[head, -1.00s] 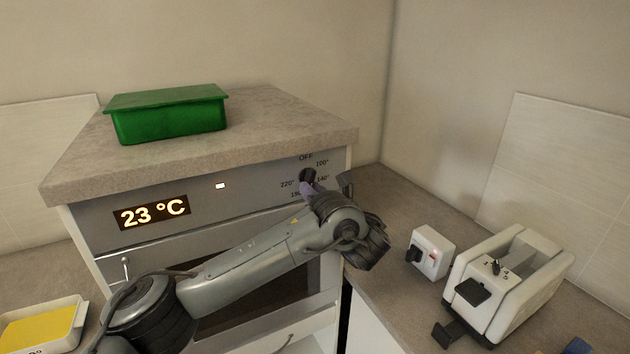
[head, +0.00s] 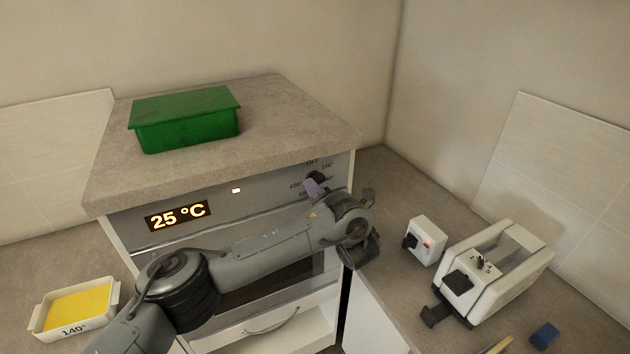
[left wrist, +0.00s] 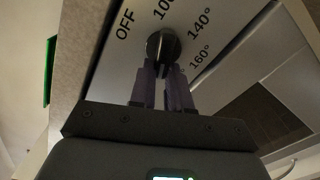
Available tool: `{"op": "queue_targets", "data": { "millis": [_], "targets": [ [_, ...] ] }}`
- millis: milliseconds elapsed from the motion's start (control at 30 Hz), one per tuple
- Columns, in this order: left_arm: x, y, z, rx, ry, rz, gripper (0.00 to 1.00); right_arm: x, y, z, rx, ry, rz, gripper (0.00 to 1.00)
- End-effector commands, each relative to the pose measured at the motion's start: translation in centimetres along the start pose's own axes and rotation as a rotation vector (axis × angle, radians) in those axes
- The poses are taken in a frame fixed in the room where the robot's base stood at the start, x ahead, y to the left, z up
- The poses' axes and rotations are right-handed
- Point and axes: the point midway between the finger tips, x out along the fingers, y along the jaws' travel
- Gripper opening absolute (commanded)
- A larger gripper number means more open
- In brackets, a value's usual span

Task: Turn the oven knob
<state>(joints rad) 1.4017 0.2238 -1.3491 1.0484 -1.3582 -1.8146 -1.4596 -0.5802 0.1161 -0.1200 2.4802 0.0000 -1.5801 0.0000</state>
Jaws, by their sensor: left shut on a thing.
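The oven knob (head: 317,177) is black and round, on the grey front panel of the oven (head: 255,192), below the worktop. It also shows in the left wrist view (left wrist: 163,44), with OFF, 100°, 140° and 160° printed around it. My left gripper (head: 311,188) is shut on the knob. In the left wrist view its purple fingers (left wrist: 161,78) reach up to the knob's ridge. I cannot tell exactly which mark the knob points to. The oven display (head: 178,215) reads 25 °C. My right gripper is not in view.
A green lidded box (head: 185,120) stands on the oven top. A yellow-filled white dish (head: 75,308) marked 140° is at lower left. A small switch box (head: 425,240) with a red light and a white toaster (head: 497,270) stand on the right counter.

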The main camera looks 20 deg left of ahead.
Motion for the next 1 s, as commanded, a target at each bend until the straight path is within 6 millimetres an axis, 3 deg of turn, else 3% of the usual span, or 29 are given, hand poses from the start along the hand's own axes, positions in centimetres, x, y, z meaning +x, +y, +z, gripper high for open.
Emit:
{"op": "queue_targets", "data": {
  "millis": [33,300,933,967,1000],
  "targets": [
    [0.0,0.5,0.2,0.031,0.000,0.001,0.00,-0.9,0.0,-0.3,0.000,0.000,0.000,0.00],
    [-0.1,0.6,0.2,0.165,-0.001,0.002,0.00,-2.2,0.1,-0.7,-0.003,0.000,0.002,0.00],
    [0.0,0.5,0.1,0.218,-0.001,0.002,0.00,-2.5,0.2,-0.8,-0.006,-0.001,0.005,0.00],
    [0.0,0.5,0.1,0.217,-0.001,0.002,0.18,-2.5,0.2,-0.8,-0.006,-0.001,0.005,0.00],
    [0.0,0.5,0.1,0.217,-0.001,0.002,0.25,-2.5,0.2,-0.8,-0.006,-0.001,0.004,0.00]
  ]
}}
